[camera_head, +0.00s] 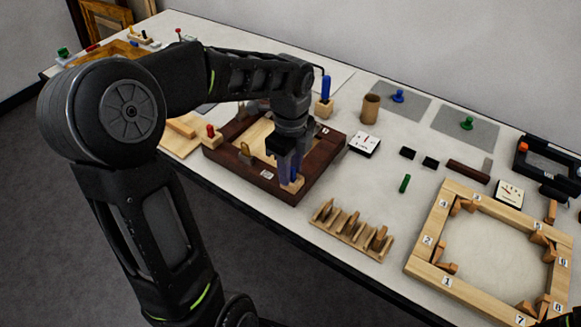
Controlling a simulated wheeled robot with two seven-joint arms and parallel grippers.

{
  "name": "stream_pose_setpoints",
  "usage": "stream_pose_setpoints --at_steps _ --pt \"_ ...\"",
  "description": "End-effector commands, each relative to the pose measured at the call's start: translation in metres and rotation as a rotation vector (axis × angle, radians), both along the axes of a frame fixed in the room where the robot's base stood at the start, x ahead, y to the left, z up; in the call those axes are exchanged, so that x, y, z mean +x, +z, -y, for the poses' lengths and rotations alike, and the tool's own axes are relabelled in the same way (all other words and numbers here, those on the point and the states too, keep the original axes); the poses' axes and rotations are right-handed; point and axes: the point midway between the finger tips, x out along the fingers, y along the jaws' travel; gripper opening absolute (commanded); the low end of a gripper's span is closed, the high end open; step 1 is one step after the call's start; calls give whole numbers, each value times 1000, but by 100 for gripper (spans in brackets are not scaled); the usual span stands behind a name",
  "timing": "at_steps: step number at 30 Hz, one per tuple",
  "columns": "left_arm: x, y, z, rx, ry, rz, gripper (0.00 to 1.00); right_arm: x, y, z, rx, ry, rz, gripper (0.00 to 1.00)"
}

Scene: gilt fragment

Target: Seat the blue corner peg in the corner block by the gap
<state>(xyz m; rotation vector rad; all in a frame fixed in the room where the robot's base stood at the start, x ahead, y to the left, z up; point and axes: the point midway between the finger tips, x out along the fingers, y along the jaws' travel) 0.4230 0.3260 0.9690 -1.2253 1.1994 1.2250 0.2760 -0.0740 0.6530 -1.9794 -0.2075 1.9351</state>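My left gripper (288,168) points down at the near right corner of the dark red frame (328,165). A blue peg (293,174) shows between and beside its fingertips, upright over a pale wooden corner block (291,185). The fingers cover much of the peg, so I cannot tell whether they grip it or how deep it sits. Another blue peg (326,86) stands upright in a wooden block (324,108) behind the frame. A red peg (210,131) is in a block at the frame's left corner. My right gripper is not clearly in view.
A pale numbered wooden frame (446,283) lies at the right. A slotted wooden rack (352,232) stands at the table's front edge. A green peg (404,184) and a white dial box (365,144) lie nearby. A brown cup (370,107) stands farther back.

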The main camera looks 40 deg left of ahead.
Motion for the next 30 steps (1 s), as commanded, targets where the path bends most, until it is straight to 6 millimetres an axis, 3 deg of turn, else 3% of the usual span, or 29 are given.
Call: stream_pose_setpoints --at_steps 8,24,30 --pt "1 12 0 1 0 3 33 0 1 0 -1 0 0 36" --pt "1 112 0 0 -1 3 33 0 4 0 0 0 0 36" --pt "0 124 0 0 -1 1 33 -1 5 0 -2 -1 -2 36"
